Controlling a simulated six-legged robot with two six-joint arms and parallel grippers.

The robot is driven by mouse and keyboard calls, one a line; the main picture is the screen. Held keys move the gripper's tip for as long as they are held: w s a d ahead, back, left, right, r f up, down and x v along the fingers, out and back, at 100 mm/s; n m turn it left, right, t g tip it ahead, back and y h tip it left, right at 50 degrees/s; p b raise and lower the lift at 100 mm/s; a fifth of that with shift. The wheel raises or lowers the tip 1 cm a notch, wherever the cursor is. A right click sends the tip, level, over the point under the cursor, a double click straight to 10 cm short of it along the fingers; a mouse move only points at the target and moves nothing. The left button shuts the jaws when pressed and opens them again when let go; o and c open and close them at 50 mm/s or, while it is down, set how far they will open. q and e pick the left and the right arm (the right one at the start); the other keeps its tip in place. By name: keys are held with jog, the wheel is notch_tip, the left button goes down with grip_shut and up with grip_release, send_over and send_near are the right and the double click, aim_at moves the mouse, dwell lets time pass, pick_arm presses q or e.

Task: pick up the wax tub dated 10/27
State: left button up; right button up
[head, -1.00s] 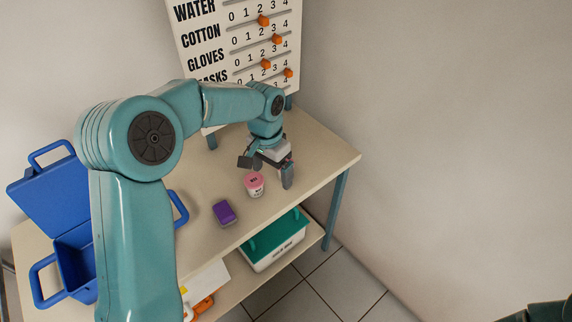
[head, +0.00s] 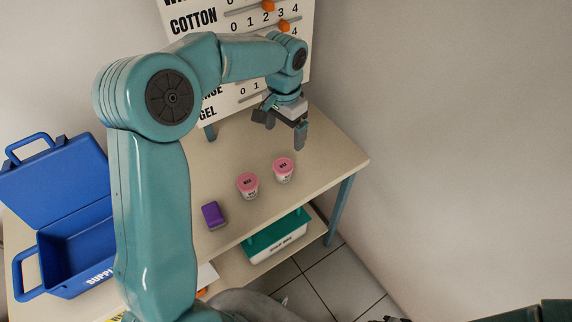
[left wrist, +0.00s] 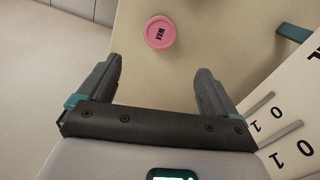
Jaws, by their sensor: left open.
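Two wax tubs with pink lids and white sides stand upright on the table: a left tub (head: 247,187) and a right tub (head: 284,171). Dates on them are too small to read. My left gripper (head: 284,126) is open and empty above the table, behind and higher than the right tub, with no contact. In the left wrist view a pink lid marked WAX (left wrist: 160,32) lies beyond the open fingers (left wrist: 158,75), roughly centred between them; its side and date are hidden. My right arm shows only in part at the bottom right edge of the head view; its jaws are unclear.
A purple block (head: 214,215) lies left of the tubs. An open blue case (head: 75,250) stands at the left. A board with sliders (head: 235,65) stands at the table's back. A green-lidded bin (head: 275,238) sits on the lower shelf. The table's right end (head: 335,160) is clear.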

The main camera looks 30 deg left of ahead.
aim_at(283, 165)
pick_arm(q)
jog(key=f, duration=0.9)
jog(key=shift+s+d+f+p, duration=0.1)
jog(key=shift+s+f+p, duration=0.2)
jog(key=shift+s+f, duration=0.1)
jog(key=shift+f, duration=0.1)
jog(key=shift+s+d+f, duration=0.1)
jog(key=shift+f, duration=0.25)
jog(key=f, duration=0.2)
jog(key=f+p, duration=0.1)
jog(key=f, duration=0.1)
jog(key=shift+a+f, duration=0.2)
jog(key=shift+f, duration=0.05)
jog(key=c, duration=1.1)
jog(key=shift+c, duration=0.2)
